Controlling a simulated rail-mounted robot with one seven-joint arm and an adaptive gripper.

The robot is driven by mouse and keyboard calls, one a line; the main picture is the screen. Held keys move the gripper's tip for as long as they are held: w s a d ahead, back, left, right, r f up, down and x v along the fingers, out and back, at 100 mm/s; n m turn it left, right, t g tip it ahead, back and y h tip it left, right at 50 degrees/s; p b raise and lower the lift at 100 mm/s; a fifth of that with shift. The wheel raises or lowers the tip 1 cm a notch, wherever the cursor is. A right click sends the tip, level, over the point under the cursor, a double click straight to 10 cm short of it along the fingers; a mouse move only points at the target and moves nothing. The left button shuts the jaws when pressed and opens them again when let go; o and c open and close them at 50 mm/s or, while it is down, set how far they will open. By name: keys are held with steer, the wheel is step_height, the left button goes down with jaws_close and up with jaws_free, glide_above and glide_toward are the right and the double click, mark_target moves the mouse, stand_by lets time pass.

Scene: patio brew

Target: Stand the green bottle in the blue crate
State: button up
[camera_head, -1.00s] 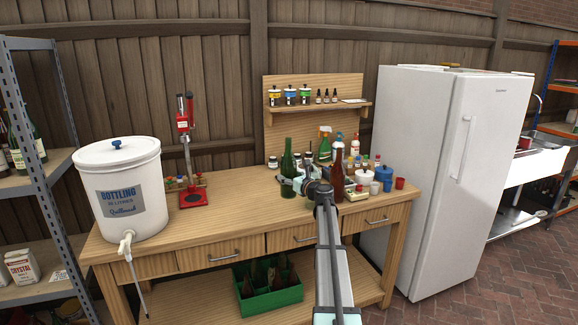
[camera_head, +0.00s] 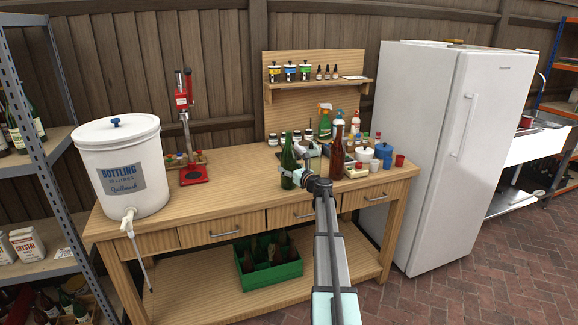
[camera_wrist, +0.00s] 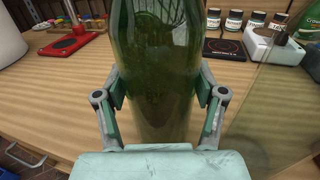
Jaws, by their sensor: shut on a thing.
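My gripper (camera_head: 290,172) is shut on the green bottle (camera_head: 288,157), gripping it around its lower body. The bottle is upright over the front part of the wooden bench. In the wrist view the bottle (camera_wrist: 156,50) stands between the two fingers (camera_wrist: 162,90); its top is out of frame and its base is hidden. I cannot tell whether its base touches the bench. A crate (camera_head: 273,280) with dark bottles in it stands on the bench's lower shelf, below and left of my gripper.
A white bottling bucket (camera_head: 120,170) and red capper (camera_head: 190,175) stand at left. The bench top (camera_head: 235,180) between is clear. A fridge (camera_head: 445,150) is at right.

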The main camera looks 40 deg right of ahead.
steer(key=o, duration=1.5)
